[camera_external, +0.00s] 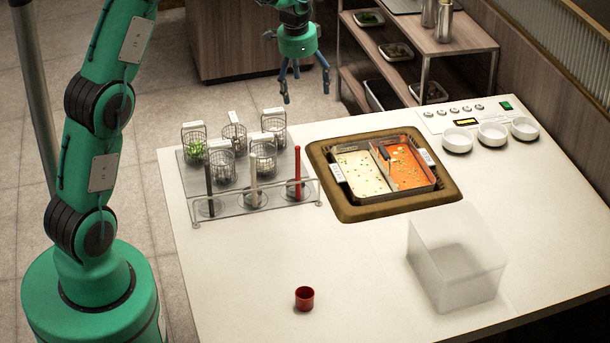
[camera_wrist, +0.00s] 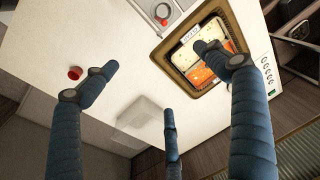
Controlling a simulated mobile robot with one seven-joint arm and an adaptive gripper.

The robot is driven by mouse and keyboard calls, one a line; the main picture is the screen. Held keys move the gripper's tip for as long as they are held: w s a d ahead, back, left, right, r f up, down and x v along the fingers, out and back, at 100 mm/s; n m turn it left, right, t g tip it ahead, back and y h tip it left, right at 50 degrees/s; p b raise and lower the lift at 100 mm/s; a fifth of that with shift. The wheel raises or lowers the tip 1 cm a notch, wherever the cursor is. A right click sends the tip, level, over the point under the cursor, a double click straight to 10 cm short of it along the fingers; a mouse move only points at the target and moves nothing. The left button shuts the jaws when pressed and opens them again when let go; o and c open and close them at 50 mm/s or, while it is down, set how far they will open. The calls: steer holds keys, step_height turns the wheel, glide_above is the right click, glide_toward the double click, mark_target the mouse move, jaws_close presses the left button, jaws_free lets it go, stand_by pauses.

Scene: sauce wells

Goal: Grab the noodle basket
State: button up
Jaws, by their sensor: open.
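Several small wire baskets with white tags stand in a clear rack (camera_external: 196,208) at the left of the counter. The back left basket (camera_external: 195,150) holds something green; I cannot tell which basket holds noodles. A front left basket (camera_external: 222,168) and a front right basket (camera_external: 263,160) stand before it. My gripper (camera_external: 305,92) is open and empty, in the air beyond the far edge of the counter, above and right of the baskets in the external view. Its spread blue fingers show in the wrist view (camera_wrist: 160,75), where I cannot make out any basket.
A two-part pot of pale and red-orange broth (camera_external: 433,181) sits right of the rack. Three white bowls (camera_external: 491,134) stand at the back right. A translucent bin (camera_external: 455,262) and a red cup (camera_external: 304,298) stand in front. A rack ladle or stick (camera_external: 297,172) rises upright by the baskets.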

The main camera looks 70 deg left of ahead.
steer(key=s+a+f+p, duration=0.1)
steer(key=a+f, duration=0.9)
steer(key=a, duration=0.2)
steer(key=g+h+p, duration=0.1)
glide_above(263, 150)
step_height(263, 150, down, 13)
steer(key=shift+w, duration=0.1)
steer(key=shift+d+f, duration=0.1)
steer(key=shift+f, duration=4.2)
steer(key=shift+f+p, duration=0.4)
steer(key=shift+f, duration=2.2)
steer(key=c, duration=1.5)
